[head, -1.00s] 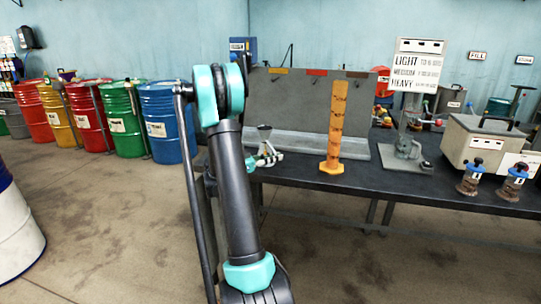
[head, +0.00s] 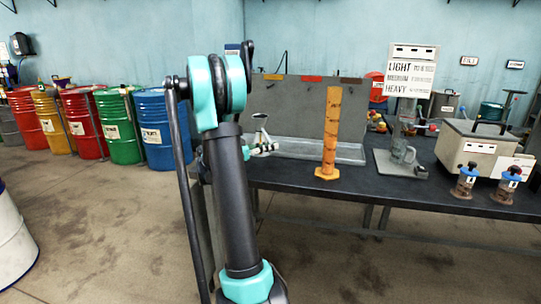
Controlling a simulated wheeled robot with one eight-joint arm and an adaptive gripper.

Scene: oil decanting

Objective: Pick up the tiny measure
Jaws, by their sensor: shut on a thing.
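The tiny measure (head: 261,118) looks like a small grey cup on a thin stem. It is upright against the grey back panel, left of the orange cylinder. My gripper (head: 266,149) is at the lower part of the measure, partly hidden behind my arm. It is shut on the measure and holds it above the left end of the dark bench. The fingers are small in view, and the exact contact is hard to see.
A tall orange graduated cylinder (head: 330,130) stands close to the right of my gripper. Further right are a grey stand (head: 402,158), a beige box machine (head: 478,150) and two blue-topped bottles (head: 465,182) (head: 505,187). Coloured drums (head: 163,130) stand at left.

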